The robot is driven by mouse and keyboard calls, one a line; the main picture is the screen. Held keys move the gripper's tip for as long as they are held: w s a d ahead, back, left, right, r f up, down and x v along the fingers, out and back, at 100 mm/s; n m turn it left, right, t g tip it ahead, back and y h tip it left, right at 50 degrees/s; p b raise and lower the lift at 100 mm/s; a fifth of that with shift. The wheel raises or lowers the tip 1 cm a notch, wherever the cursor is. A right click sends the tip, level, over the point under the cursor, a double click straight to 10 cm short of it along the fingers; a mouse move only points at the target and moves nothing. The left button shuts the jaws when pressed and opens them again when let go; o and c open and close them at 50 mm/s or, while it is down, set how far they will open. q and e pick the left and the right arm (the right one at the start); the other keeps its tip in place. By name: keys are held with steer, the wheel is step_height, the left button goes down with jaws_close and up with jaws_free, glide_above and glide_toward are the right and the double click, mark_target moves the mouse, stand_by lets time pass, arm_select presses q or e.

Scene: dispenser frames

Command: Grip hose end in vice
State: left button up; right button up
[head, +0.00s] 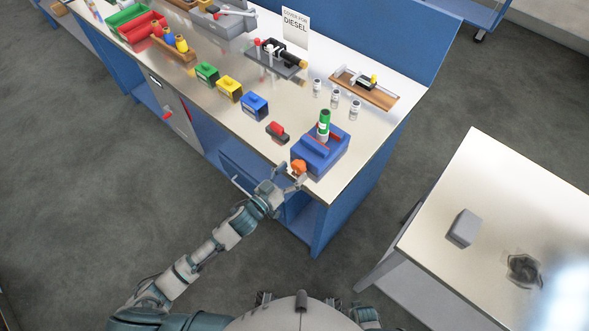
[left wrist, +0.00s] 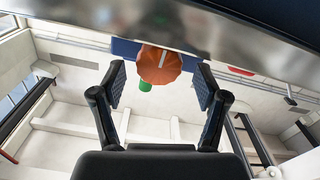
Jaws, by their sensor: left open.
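A blue vice (head: 320,152) sits at the near right corner of the workbench. A green hose end with a white band (head: 324,122) stands upright at the vice jaws; I cannot tell whether they grip it. An orange knob (head: 299,166) is on the vice's front side. My left gripper (head: 291,178) is open at the knob. In the left wrist view, the orange knob (left wrist: 159,65) shows between the spread fingers of the left gripper (left wrist: 161,76), with gaps on both sides. Part of the green hose end (left wrist: 145,86) shows behind it. My right gripper is not in view.
A red and black item (head: 277,131) lies left of the vice. Blue (head: 254,104), yellow (head: 229,88) and green (head: 207,74) boxes line the bench. Small white jars (head: 335,96) stand behind the vice. A side table (head: 450,190) is at right, across a floor gap.

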arm_select(q)
steer(key=shift+w+d, duration=0.4)
steer(key=shift+w, duration=0.1)
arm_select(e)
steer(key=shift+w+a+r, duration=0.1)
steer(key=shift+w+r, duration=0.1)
arm_select(q)
steer(key=c, duration=1.2)
steer(key=shift+o, duration=0.2)
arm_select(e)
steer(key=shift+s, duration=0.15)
arm_select(q)
steer(key=m+p, duration=0.3)
steer(key=m, duration=0.2)
steer(key=shift+r, duration=0.1)
steer(key=shift+d+m+p, duration=0.1)
steer(key=shift+m+p, duration=0.5)
steer(key=shift+m, duration=0.5)
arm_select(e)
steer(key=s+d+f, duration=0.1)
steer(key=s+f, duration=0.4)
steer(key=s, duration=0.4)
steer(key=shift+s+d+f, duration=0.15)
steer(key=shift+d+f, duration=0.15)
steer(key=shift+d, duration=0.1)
